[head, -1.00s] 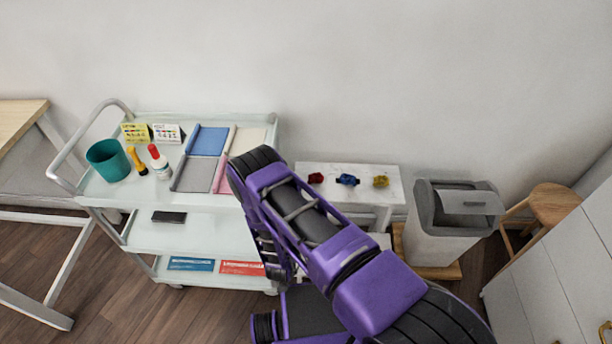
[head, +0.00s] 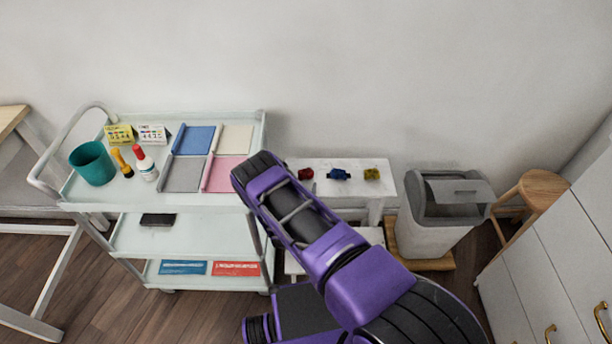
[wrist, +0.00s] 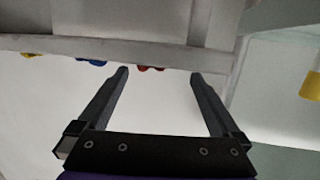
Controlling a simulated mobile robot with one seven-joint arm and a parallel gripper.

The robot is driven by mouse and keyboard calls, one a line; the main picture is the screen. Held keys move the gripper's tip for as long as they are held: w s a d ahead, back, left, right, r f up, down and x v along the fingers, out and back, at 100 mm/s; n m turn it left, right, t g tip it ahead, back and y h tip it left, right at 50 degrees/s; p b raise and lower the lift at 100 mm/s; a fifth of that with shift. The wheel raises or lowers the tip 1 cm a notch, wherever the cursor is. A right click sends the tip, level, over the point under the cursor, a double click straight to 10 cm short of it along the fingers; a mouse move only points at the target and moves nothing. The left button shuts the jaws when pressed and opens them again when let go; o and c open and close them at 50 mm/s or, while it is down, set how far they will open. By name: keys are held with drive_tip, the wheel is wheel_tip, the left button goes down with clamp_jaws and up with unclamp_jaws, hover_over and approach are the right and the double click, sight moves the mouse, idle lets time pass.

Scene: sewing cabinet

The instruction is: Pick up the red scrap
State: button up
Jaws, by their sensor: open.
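The red scrap (head: 305,174) is a small crumpled piece at the left end of a small white table (head: 350,166) by the wall. In the wrist view the red scrap (wrist: 150,69) shows as a sliver at the table's edge, between my fingertips in the picture. My gripper (wrist: 158,75) is open with nothing between its fingers. It is apart from the scrap; the exact distance is hard to tell. In the head view my purple arm hides the gripper's fingers.
A blue scrap (head: 339,174) and a yellow scrap (head: 372,174) lie right of the red one. A white cart (head: 130,197) with cloths, a teal cup (head: 92,163) and bottles stands left. A grey-lidded bin (head: 436,225) and a wooden stool (head: 543,187) stand right.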

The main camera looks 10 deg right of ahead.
sight(304, 179)
drive_tip(key=b+x, duration=0.1)
drive_tip(key=x, duration=0.4)
drive_tip(key=shift+d, duration=0.2)
drive_tip(key=shift+r, duration=0.1)
drive_tip(key=shift+c, duration=0.3)
drive_tip(key=c, duration=1.3)
